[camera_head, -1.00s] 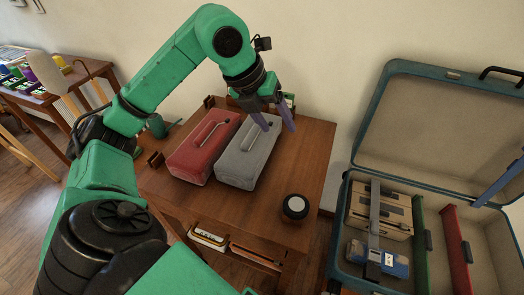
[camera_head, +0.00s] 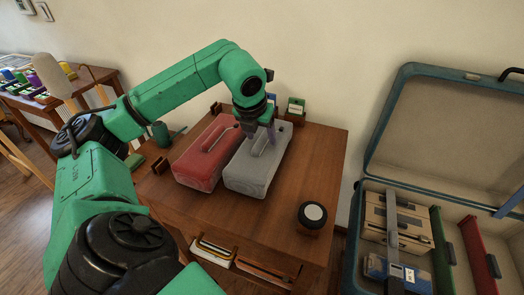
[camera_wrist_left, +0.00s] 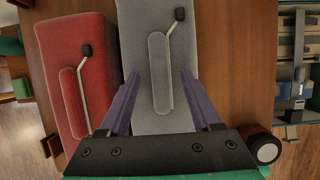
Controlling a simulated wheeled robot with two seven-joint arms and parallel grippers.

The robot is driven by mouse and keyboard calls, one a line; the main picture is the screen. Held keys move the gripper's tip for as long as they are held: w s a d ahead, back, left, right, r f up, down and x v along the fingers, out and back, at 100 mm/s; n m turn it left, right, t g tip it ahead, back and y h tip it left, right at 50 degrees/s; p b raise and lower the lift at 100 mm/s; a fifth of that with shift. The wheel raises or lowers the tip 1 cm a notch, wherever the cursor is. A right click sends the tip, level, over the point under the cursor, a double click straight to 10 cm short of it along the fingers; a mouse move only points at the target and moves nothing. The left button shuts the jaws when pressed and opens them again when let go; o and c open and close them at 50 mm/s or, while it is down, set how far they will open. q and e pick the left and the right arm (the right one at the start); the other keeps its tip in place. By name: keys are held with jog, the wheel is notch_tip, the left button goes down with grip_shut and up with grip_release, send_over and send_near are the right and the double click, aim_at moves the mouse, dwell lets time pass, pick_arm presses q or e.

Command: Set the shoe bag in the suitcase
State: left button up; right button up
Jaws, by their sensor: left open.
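Two soft box-shaped bags lie side by side on the wooden table: a red one (camera_head: 200,160) and a grey one (camera_head: 252,168), each with a raised strip and zip pull on top. The frames do not label which is the shoe bag. My left gripper (camera_head: 262,133) is open over the far part of the grey bag. In the left wrist view its fingers (camera_wrist_left: 159,76) lie on either side of the grey bag's raised strip (camera_wrist_left: 159,72); contact is unclear. The open blue suitcase (camera_head: 352,240) stands at the right, partly cut off. My right gripper is out of view.
The suitcase holds a beige boxed item (camera_head: 380,215), a grey strap, a blue packet (camera_head: 385,267), and green (camera_head: 440,250) and red (camera_head: 478,252) dividers. A round black-and-white object (camera_head: 312,214) sits near the table's front right. The table's right side is otherwise bare.

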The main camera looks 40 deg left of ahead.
pick_arm(q)
jog(key=shift+w+f, duration=0.1)
jog(key=shift+f, duration=0.05)
grip_shut()
dwell(1.3)
